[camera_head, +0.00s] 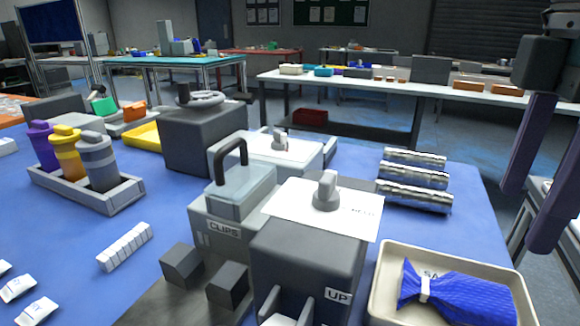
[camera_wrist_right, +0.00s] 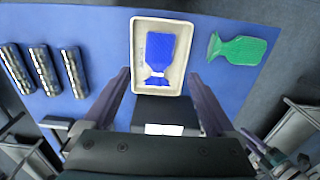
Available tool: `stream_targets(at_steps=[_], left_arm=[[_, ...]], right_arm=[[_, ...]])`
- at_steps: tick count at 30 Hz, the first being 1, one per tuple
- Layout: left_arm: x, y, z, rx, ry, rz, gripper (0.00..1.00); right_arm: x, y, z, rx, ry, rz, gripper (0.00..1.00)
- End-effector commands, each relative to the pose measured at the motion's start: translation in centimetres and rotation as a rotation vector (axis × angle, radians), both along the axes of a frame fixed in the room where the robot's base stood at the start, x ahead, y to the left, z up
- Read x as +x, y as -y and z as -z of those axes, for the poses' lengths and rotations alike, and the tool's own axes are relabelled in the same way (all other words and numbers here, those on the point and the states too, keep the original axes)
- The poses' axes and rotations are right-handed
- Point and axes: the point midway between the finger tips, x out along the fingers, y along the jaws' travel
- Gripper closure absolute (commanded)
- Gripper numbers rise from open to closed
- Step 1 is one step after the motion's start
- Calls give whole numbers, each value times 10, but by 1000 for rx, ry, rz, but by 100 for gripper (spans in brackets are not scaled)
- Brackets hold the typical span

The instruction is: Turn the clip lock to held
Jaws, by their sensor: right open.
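A grey knob (camera_head: 326,190) stands on a white plate (camera_head: 285,207) with small lettering, which I cannot read surely. The plate lies on top of a dark block (camera_head: 305,262) marked UP. Just left is a grey box (camera_head: 212,222) marked CLIPS with a clear lid and a dark handle (camera_head: 231,160). A second grey knob (camera_head: 279,139) sits on another white plate behind. I cannot tell for sure which knob is the clip lock. My right gripper (camera_head: 527,215) is open and empty, above and right of the blocks. It also shows in the right wrist view (camera_wrist_right: 158,76). My left gripper is out of view.
A beige tray (camera_head: 380,300) with a blue bag (camera_head: 440,285) is at front right. Several silver rolls (camera_head: 413,180) lie behind it. A green bag (camera_wrist_right: 237,49) shows in the wrist view. Capped bottles (camera_head: 98,160) stand in a rack at left.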

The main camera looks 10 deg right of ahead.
Motion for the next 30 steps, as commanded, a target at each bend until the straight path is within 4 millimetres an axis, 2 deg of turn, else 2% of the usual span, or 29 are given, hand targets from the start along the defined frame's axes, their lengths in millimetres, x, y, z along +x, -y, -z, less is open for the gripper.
stream_targets(at_steps=[2, 7, 9, 12, 14, 24, 30], left_arm=[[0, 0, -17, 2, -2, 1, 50], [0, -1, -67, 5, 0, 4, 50], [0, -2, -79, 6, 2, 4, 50], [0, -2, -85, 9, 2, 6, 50], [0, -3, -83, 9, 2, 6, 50], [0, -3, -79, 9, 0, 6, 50], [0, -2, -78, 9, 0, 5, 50]], right_arm=[[7, -14, -17, 35, 26, -6, 19], [35, -79, -70, 209, 136, -9, 36], [43, -101, -85, 272, 170, -5, 36], [49, -119, -92, 323, 196, -1, 36], [51, -123, -88, 334, 200, 1, 36], [62, -142, -30, 332, 199, 1, 36], [68, -151, -5, 331, 200, 1, 36]])
